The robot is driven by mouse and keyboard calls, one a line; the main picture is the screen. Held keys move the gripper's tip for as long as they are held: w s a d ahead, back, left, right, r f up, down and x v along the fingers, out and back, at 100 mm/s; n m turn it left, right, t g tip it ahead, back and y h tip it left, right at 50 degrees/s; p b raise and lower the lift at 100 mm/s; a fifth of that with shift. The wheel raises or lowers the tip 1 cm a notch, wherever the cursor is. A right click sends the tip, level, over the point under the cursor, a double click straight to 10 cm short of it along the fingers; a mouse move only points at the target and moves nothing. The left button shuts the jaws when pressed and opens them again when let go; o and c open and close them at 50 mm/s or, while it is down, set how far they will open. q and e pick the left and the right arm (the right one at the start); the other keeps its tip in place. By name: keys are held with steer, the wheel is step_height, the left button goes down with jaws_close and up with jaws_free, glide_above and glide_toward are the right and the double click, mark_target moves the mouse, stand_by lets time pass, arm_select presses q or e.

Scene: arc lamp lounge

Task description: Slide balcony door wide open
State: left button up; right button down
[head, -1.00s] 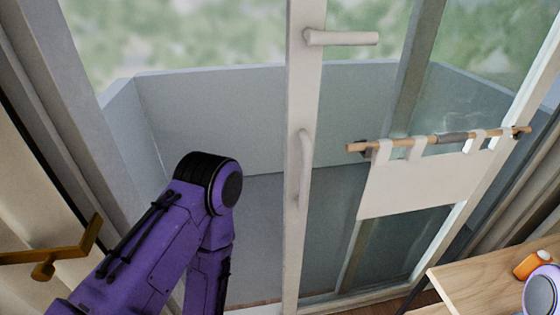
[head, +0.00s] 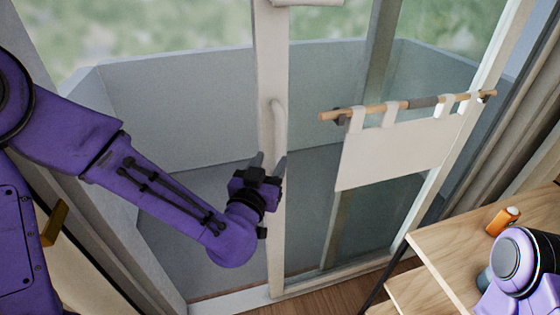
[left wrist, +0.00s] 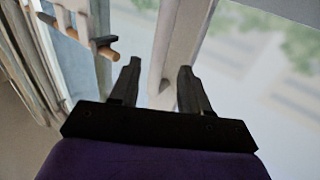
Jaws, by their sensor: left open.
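The balcony door is a glazed panel with a white upright stile (head: 270,215) and tinted glass right of it. Left of the stile the balcony shows untinted, so the door looks partly open. A curved vertical pull handle (head: 277,112) is on the stile. My left gripper (head: 269,164) is open at the handle's lower end, one finger on each side of it in the picture; I cannot tell if it touches. In the left wrist view the open fingers (left wrist: 158,76) point at the stile (left wrist: 186,40). My right gripper is not in view.
A white cloth (head: 395,152) hangs from a wooden rod (head: 365,110) across the glass. At right stands a wooden table (head: 455,245) with an orange object (head: 503,221) on it, beside my right arm. A brass-coloured bracket (head: 55,222) is at left.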

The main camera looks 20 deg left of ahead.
mark_target(278, 147)
arm_select(q)
steer(key=w+p, duration=0.2)
steer(key=w, duration=0.5)
steer(key=shift+w, duration=0.4)
jaws_close()
